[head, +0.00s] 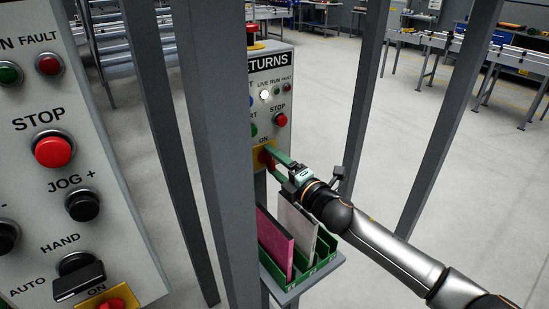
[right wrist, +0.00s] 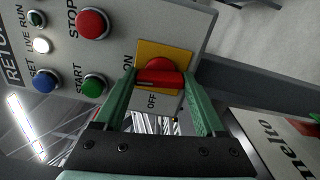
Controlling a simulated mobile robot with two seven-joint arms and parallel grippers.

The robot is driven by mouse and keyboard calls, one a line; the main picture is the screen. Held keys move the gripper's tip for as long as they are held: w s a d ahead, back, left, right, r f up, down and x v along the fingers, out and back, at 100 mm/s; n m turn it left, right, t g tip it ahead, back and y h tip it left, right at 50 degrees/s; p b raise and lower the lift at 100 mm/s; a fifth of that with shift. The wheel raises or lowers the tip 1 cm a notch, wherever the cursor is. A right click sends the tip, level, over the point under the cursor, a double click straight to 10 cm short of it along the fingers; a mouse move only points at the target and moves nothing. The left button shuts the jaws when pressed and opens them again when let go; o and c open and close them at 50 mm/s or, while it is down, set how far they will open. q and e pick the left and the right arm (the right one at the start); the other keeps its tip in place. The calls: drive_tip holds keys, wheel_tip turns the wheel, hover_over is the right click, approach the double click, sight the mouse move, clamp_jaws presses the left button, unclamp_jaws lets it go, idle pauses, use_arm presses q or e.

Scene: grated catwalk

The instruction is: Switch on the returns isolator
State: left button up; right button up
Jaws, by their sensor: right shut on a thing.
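The returns isolator is a red rotary handle (right wrist: 160,77) on a yellow plate (right wrist: 180,55) low on the grey RETURNS panel (head: 284,93). In the right wrist view its grip bar lies across the gap between my fingers, with one end toward the ON label and OFF to one side. My right gripper (head: 270,158) is shut on this handle, its green fingers (right wrist: 160,85) at the bar's two ends. The LIVE lamp (right wrist: 41,45) glows white; it also shows lit in the head view (head: 264,95). My left gripper is not in view.
A grey post (head: 222,150) partly hides the panel's left side. A green rack (head: 292,283) with pink and grey-white binders stands on a shelf below my right gripper. Another control panel (head: 80,150) fills the left. Conveyors stand behind on open floor.

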drive_tip(key=shift+m, duration=0.7)
drive_tip(key=shift+p, duration=0.35)
drive_tip(key=o, duration=1.3)
drive_tip(key=b+v, duration=0.1)
drive_tip(key=v, duration=1.1)
drive_tip(key=shift+s+d, duration=0.1)
drive_tip(key=shift+s, duration=0.15)
